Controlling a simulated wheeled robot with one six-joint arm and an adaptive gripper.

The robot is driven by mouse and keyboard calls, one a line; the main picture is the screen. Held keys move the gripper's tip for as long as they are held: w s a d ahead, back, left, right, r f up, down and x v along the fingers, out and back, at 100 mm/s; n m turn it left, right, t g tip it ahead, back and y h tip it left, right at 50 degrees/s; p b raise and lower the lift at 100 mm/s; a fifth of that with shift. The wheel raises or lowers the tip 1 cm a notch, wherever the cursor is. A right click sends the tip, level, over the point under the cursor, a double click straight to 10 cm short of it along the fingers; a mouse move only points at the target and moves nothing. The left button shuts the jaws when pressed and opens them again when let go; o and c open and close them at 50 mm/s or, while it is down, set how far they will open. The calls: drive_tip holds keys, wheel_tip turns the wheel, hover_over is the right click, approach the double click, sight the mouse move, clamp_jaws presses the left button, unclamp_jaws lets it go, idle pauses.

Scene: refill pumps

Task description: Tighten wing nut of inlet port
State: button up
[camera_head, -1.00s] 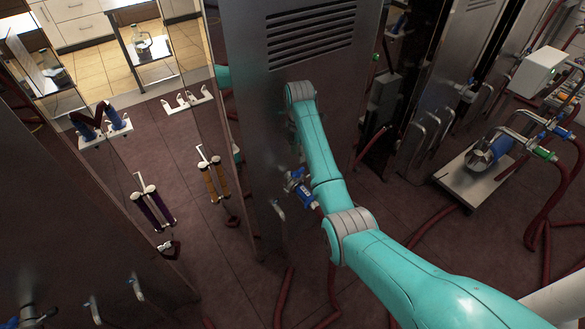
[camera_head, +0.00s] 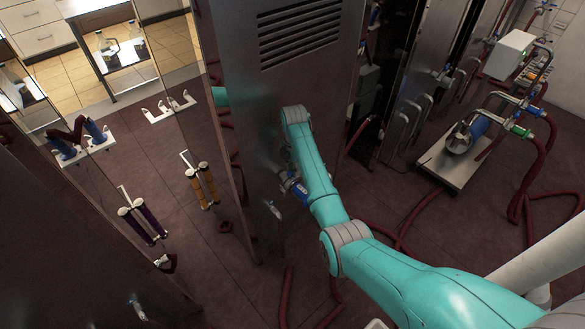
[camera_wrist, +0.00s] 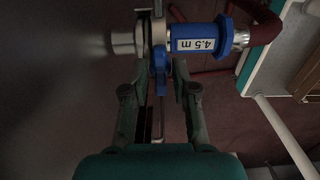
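The inlet port (camera_wrist: 122,42) is a short metal pipe on the left of the wrist view, coming from a grey metal panel. A metal clamp (camera_wrist: 158,28) joins it to a blue hose coupling (camera_wrist: 196,40) labelled "4.5 m". The blue wing nut (camera_wrist: 160,62) hangs at the clamp's lower side. My gripper (camera_wrist: 160,68) is open, with one finger on each side of the wing nut and visible gaps between. In the head view the blue coupling (camera_head: 294,188) shows beside the cabinet, while my gripper is hidden there.
A tall metal cabinet (camera_head: 300,75) stands right beside my arm. Dark red hoses (camera_head: 415,215) lie on the floor. A pump on a metal cart (camera_head: 452,165) stands at the right. Hose racks (camera_head: 140,215) are at the left.

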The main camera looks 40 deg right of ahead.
clamp_jaws()
